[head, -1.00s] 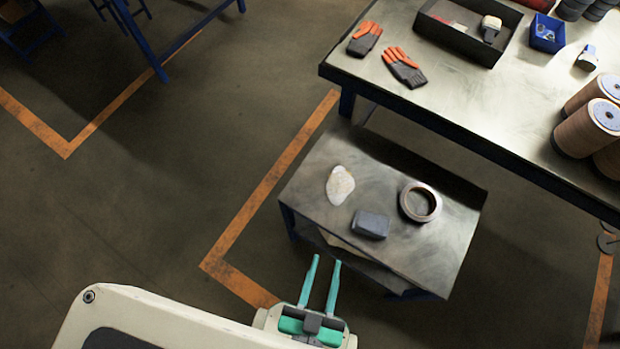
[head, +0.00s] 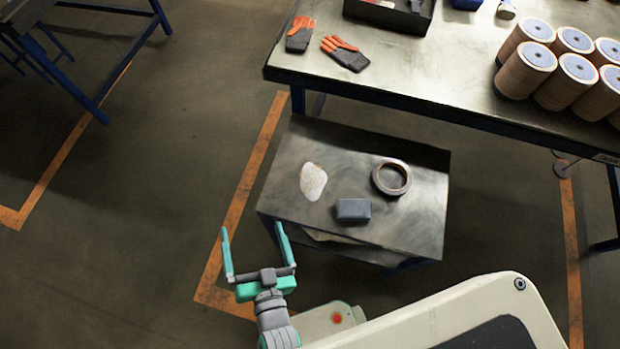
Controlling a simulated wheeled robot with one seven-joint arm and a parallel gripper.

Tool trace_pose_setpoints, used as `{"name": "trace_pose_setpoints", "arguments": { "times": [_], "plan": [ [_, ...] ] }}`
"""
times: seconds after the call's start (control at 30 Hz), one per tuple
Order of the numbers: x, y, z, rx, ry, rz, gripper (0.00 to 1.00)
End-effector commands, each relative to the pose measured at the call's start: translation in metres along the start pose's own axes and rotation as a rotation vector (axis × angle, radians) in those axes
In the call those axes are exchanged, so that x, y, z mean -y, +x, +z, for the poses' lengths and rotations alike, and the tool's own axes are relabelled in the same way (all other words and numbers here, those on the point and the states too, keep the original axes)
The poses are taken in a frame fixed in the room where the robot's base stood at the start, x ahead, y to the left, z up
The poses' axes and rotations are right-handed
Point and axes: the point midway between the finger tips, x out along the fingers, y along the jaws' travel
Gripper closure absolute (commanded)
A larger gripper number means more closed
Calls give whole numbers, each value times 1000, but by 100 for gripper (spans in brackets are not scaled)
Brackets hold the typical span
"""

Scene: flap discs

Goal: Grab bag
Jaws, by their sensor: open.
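A small whitish, crumpled-looking item (head: 313,181), which may be the bag, lies flat on the left part of the low metal table (head: 410,225). My gripper (head: 252,230) has two teal fingers, spread apart with nothing between them. It is in front and to the left of the low table, near its front left corner, and apart from the whitish item. The gripper's height over the floor is hard to tell.
A grey block (head: 353,210) and a round ring (head: 391,177) share the low table. A taller workbench (head: 430,70) behind holds two orange-and-grey gloves (head: 345,52), a dark tray (head: 390,15) and several brown rolls (head: 525,71). Open floor lies to the left.

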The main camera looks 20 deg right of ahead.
Motion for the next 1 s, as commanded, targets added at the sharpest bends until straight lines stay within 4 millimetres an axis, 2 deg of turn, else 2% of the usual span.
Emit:
{"name": "trace_pose_setpoints", "arguments": {
  "times": [0.03, 0.2, 0.5, 0.8, 1.0],
  "plan": [
    [12, 22, -5, -13, 50, -17, 1],
    [56, 82, -18, -13, 201, -101, 1],
    [136, 168, -63, 32, 338, -306, 1],
    [201, 222, -104, 151, 307, -505, 1],
    [221, 242, -114, 277, 208, -588, 1]
  ]
}}
